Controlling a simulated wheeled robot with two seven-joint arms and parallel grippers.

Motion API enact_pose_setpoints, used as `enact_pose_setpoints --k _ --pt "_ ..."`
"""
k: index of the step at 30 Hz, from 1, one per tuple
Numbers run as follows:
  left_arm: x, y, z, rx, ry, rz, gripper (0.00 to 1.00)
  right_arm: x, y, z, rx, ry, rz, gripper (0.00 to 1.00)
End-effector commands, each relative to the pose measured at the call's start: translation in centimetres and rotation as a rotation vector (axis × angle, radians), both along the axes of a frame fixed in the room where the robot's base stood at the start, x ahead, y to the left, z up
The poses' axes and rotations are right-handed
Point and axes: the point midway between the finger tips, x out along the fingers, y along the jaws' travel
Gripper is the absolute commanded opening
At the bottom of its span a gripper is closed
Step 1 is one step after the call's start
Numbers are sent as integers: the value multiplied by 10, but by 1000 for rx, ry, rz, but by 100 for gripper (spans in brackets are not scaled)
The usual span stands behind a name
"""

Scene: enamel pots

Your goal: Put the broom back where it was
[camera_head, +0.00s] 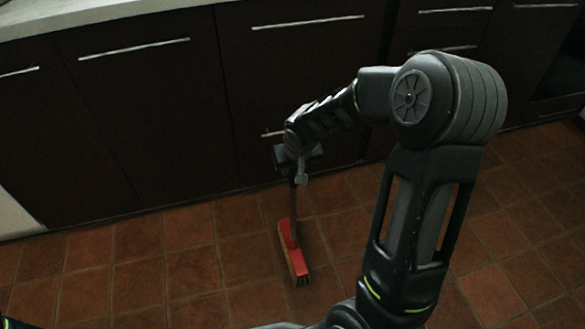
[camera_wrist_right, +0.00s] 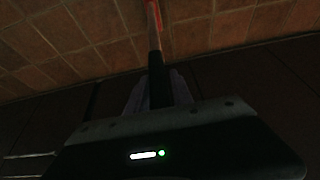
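The broom (camera_head: 292,245) has a red head with bristles and a thin handle that rises from it. It is roughly upright in front of the dark cabinets, with its head at or just above the tiled floor; I cannot tell whether it touches. My right gripper (camera_head: 300,171) is at the upper part of the handle. In the right wrist view the handle (camera_wrist_right: 153,40) runs between the fingers of my right gripper (camera_wrist_right: 158,90), which look closed on its dark part. The handle's top end is hidden by my gripper and arm. My left gripper is not in view.
Dark cabinet fronts (camera_head: 140,120) with metal bar handles stand along the back, under a pale countertop (camera_head: 70,15). The brown tiled floor (camera_head: 180,270) is clear to the left of the broom. My right arm covers much of the right side.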

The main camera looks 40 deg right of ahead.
Motion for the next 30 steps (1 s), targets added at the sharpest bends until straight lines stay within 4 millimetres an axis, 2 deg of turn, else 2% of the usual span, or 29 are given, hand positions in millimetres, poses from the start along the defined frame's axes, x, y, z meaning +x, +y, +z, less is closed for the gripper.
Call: enact_pose_setpoints --k 5,12,17,23,30 --pt "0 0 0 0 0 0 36 0 0 0 0 0 0 42" --pt "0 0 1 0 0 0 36 0 0 1 0 0 0 42" --pt "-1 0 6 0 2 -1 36 -1 1 9 0 -1 0 42" --pt "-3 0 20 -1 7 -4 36 -12 4 39 0 -3 0 42" --pt "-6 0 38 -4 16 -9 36 -30 11 87 0 -4 0 42"
